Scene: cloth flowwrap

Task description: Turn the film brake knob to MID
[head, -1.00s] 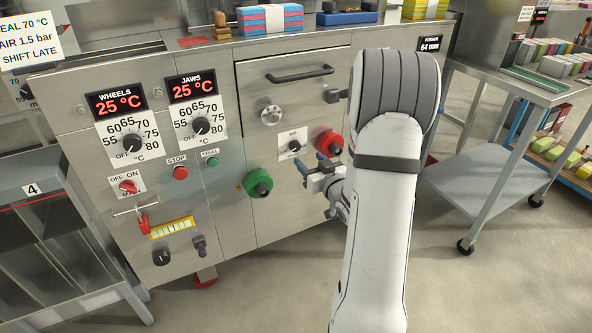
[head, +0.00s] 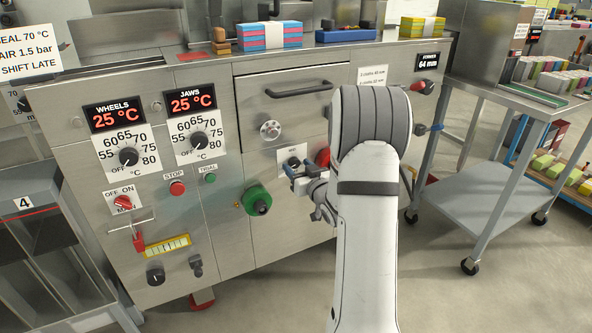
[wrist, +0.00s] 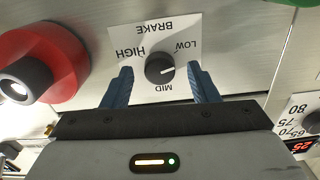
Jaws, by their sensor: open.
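The film brake knob (wrist: 160,69) is a small dark round knob on a white BRAKE label plate (wrist: 122,40). The plate appears upside down in the wrist view, with LOW right, MID below and HIGH left. My gripper (wrist: 161,84) is open, one blue finger on each side of the knob, with gaps visible on both sides. In the head view my gripper (head: 299,170) is in front of the brake plate (head: 292,152) and hides part of it.
A green knob (head: 257,200) is below left of my gripper in the head view.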

